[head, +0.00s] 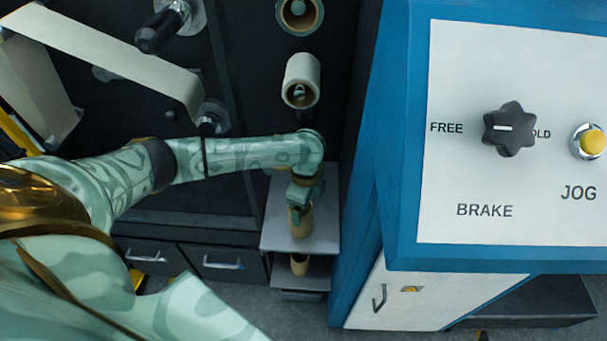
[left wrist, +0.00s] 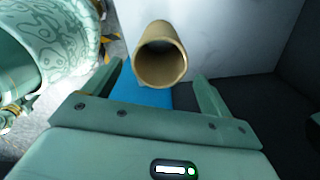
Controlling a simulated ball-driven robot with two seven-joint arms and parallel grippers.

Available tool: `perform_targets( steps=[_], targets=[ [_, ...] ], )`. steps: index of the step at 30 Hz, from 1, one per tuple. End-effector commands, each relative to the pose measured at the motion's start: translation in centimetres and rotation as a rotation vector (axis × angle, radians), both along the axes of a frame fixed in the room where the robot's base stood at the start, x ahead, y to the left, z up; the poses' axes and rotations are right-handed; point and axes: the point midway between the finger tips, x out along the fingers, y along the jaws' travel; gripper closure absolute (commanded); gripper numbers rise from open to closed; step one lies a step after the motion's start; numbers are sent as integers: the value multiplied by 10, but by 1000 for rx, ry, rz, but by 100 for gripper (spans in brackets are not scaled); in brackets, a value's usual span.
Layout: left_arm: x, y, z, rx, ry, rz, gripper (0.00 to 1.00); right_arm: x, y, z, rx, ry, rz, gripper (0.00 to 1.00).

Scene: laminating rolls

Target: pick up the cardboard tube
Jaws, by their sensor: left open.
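A tan, hollow cardboard tube (head: 301,221) stands on a grey shelf (head: 322,232), partly hidden by my left gripper (head: 304,200) just above it. In the left wrist view the tube (left wrist: 160,66) points its open end towards the camera. It lies ahead of and between the two spread fingers of my left gripper (left wrist: 157,72), with space on both sides. The gripper is open and empty. A second, shorter-looking tube (head: 299,264) is on the lower shelf. My right gripper is not in view.
A blue-framed control panel (head: 478,200) with a black knob (head: 509,128) and a yellow jog button (head: 593,142) stands close to the right of the shelf. Rolls on spindles (head: 302,80) are above. Dark drawers (head: 213,260) are left.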

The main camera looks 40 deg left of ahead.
Motion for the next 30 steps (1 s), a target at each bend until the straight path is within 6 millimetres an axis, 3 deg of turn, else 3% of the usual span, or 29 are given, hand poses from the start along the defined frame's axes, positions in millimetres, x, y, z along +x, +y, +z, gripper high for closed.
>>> perform_targets(
  steps=[5,12,20,25,30],
  targets=[
    [-1,2,-13,-1,1,2,16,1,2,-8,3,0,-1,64],
    [-4,8,-54,-1,4,0,16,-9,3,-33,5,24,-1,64],
    [-3,8,-54,0,-2,-1,16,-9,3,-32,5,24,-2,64],
    [-3,8,-54,0,-2,-1,63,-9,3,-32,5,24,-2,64],
    [-3,8,-54,0,-2,0,65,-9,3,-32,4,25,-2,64]
  ],
)
